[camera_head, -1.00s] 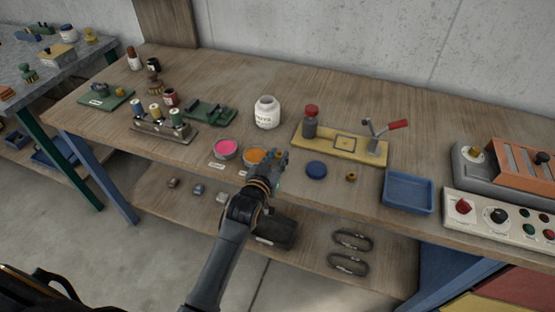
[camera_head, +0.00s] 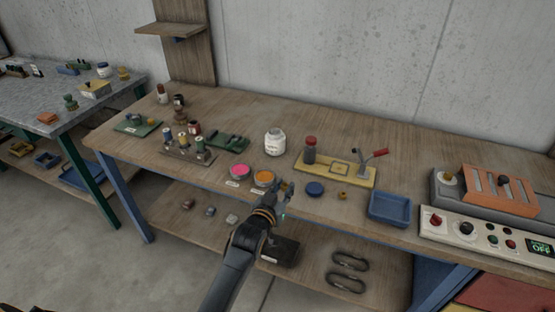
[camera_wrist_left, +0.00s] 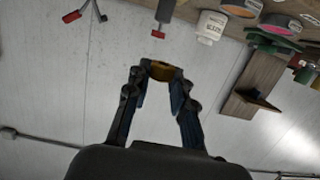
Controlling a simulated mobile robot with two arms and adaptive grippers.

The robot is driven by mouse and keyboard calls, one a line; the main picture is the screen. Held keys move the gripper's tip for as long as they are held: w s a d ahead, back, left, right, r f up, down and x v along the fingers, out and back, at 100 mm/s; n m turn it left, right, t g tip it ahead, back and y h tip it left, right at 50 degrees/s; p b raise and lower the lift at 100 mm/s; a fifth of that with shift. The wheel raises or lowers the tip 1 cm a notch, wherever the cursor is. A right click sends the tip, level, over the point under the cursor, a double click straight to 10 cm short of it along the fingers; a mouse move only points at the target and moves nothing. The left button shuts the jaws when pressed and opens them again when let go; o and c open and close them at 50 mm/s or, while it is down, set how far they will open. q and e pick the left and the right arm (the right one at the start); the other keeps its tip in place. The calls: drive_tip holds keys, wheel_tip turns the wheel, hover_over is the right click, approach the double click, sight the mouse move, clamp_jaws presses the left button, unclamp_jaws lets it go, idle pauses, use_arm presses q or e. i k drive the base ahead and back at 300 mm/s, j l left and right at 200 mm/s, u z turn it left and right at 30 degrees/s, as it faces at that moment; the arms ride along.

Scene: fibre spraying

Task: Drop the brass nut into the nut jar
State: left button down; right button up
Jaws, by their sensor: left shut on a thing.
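The white jar (camera_head: 275,143) stands upright and open on the wooden bench, its label facing me. It also shows in the left wrist view (camera_wrist_left: 211,26). My left gripper (camera_head: 287,188) is at the bench's front edge, in front of the jar and right of the orange tin. In the left wrist view its fingers (camera_wrist_left: 160,72) are shut on a brass nut (camera_wrist_left: 162,70) at their tips. Another small brass piece (camera_head: 343,195) lies on the bench right of the blue lid (camera_head: 315,188). My right gripper is not in view.
Pink (camera_head: 240,171) and orange (camera_head: 263,178) tins stand near the front edge. A yellow fixture (camera_head: 362,175) with a red-handled lever and a red-capped bottle (camera_head: 310,150) are right of the jar. A blue tray (camera_head: 390,208) lies farther right. Bench behind the jar is clear.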

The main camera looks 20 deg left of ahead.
sight(271, 150)
drive_tip(key=i+j, duration=0.8)
drive_tip(key=i, duration=0.1)
